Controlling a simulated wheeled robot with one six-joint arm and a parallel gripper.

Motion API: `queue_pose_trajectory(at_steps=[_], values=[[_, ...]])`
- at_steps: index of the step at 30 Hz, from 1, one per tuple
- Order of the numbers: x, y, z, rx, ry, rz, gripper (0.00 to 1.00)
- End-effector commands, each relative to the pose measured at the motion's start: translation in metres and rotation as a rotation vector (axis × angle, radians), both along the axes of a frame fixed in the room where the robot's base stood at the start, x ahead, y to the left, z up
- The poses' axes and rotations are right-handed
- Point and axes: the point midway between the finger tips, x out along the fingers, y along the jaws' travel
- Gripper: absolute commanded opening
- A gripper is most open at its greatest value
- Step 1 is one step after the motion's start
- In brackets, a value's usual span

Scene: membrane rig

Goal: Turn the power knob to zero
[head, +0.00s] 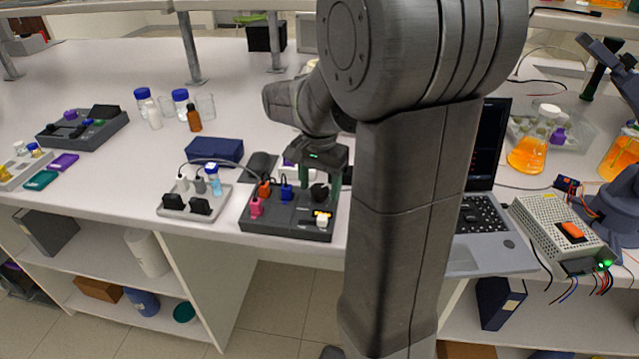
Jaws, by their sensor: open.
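The membrane rig (262,222) is a dark grey box near the bench's front edge, with pink, orange and blue plugs on top. A round black knob (319,192) stands on its right half. A small lit orange display and a pale knob or button (322,220) are in front of it. I cannot read which one is the power knob. My gripper (318,187) points down over the rig's right half, open, with its fingers on either side of the black knob. I cannot tell whether they touch it. My arm hides what lies just right of the rig.
A grey tray with a vial and black blocks (194,202) stands left of the rig, a blue box (215,151) behind it. A laptop (482,222) and a power supply (560,228) with loose wires stand right. The bench's back left is mostly clear.

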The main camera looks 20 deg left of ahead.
Motion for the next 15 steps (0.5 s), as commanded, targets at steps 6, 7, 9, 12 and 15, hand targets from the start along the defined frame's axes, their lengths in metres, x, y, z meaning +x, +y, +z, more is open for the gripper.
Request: queue_pose_trajectory(at_steps=[6, 7, 9, 12, 15], values=[[0.0000, 0.0001, 0.0004, 0.000, 0.000, 0.000, 0.42], [0.0000, 0.0001, 0.0004, 0.000, 0.000, 0.000, 0.36], [0.0000, 0.0001, 0.0005, 0.000, 0.000, 0.000, 0.22], [0.0001, 0.0001, 0.0006, 0.000, 0.000, 0.000, 0.15], [0.0001, 0.0001, 0.0008, 0.000, 0.000, 0.004, 0.15]])
